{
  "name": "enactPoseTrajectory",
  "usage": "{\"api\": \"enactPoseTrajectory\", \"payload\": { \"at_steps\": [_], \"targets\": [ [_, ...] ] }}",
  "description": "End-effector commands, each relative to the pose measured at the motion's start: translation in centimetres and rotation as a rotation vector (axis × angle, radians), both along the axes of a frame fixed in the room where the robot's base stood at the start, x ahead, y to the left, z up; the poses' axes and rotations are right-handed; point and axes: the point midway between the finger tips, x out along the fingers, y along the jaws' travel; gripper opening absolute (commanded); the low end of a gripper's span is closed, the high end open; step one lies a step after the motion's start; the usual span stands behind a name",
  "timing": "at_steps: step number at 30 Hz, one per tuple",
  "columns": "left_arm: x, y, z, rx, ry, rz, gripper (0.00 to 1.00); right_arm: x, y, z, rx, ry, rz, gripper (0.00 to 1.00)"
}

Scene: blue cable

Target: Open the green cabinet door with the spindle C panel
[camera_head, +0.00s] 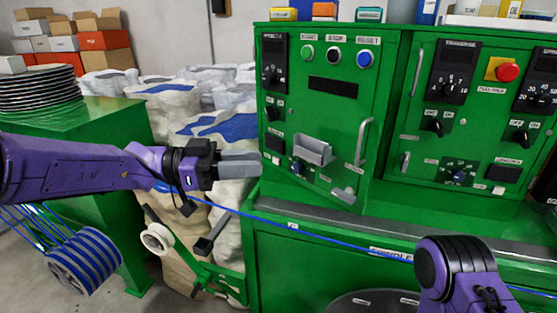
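A green cabinet door (283,140) with START, STOP and RESET buttons, a dark display and a vertical silver handle (363,142) stands right of centre. A second green panel (470,120) with TRAVERSE dials and a red button is to its right. I cannot read which panel is spindle C. My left gripper (242,164) points right. Its grey fingers look together and empty, close to the door's left edge in the picture, with the handle well to their right. My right arm (458,272) enters at the bottom right; its gripper is not visible.
A blue cable (300,228) runs across the green ledge below the door. A blue cable spool (85,262) is at lower left. White sacks (165,100) and a green stand (130,150) with stacked discs are left of the cabinet. Small boxes sit on top of the cabinet.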

Motion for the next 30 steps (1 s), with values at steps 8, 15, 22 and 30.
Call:
{"api": "enactPoseTrajectory", "payload": {
  "at_steps": [8, 15, 22, 30],
  "targets": [
    [0.4, -5.1, -0.2, 0.001, 0.000, -0.001, 0.31, 0.0, 0.0, -0.8, 0.000, 0.000, 0.000, 0.00],
    [0.5, -6.0, -0.1, 0.000, 0.002, -0.003, 0.31, 0.0, 0.0, -0.8, -0.001, -0.001, 0.000, 0.00],
    [0.5, -5.9, -0.1, 0.000, 0.002, -0.003, 0.00, 0.0, 0.0, -0.8, -0.001, -0.001, 0.000, 0.00],
    [0.5, -5.9, -0.1, 0.000, 0.001, -0.002, 0.00, 0.0, 0.0, -0.8, -0.001, -0.001, 0.000, 0.00]
  ]
}}
